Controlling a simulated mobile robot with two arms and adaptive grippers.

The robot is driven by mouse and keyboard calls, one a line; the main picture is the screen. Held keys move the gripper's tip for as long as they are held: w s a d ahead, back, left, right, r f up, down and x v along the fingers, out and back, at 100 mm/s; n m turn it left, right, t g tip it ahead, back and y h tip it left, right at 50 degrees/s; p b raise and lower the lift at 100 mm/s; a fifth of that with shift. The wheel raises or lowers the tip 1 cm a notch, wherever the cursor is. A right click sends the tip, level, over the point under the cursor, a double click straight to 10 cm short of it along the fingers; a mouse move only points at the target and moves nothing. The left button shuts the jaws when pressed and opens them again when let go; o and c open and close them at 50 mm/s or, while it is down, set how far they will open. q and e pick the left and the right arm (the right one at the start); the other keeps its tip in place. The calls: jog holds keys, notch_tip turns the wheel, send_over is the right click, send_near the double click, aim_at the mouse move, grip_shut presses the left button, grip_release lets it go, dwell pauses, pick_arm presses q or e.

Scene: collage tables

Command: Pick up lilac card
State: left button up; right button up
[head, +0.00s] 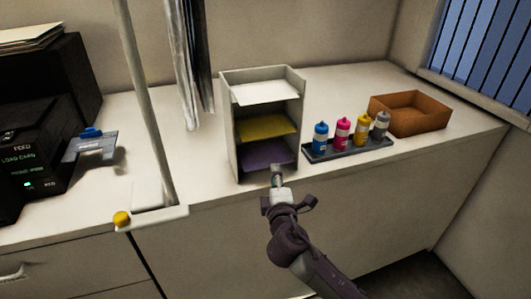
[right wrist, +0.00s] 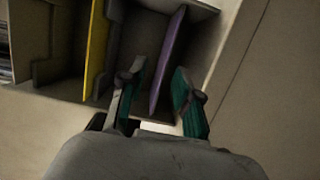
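The lilac card (head: 268,155) lies in the lowest compartment of a white shelf unit (head: 233,140) in the head view. In the right wrist view the lilac card (right wrist: 167,62) shows edge-on, between the two fingertips. My right gripper (head: 277,172) is at the front of that compartment. In the right wrist view the right gripper (right wrist: 158,95) is open, with one green-padded finger on each side of the card's front edge. I see a gap on both sides, so it does not appear to touch the card. My left gripper is not in view.
A yellow card (head: 268,126) and a white card (head: 265,91) lie in the compartments above. To the right stand a dark tray (head: 350,151) of several bottles and an empty brown box (head: 408,113). A lamp-like pole (head: 150,100) and black machine (head: 35,150) are left.

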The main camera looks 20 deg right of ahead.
aim_at(272, 161)
jog(key=x, duration=0.2)
jog(key=p+x, duration=0.1)
jog(key=x, duration=0.2)
jog(key=f+x, duration=0.1)
jog(key=x, duration=0.1)
jog(key=shift+w+a+p, duration=0.15)
jog(key=shift+w+p, duration=0.2)
jog(key=shift+w, duration=0.05)
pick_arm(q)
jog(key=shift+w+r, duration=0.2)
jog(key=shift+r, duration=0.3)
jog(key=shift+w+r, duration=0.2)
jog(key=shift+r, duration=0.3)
pick_arm(e)
grip_shut()
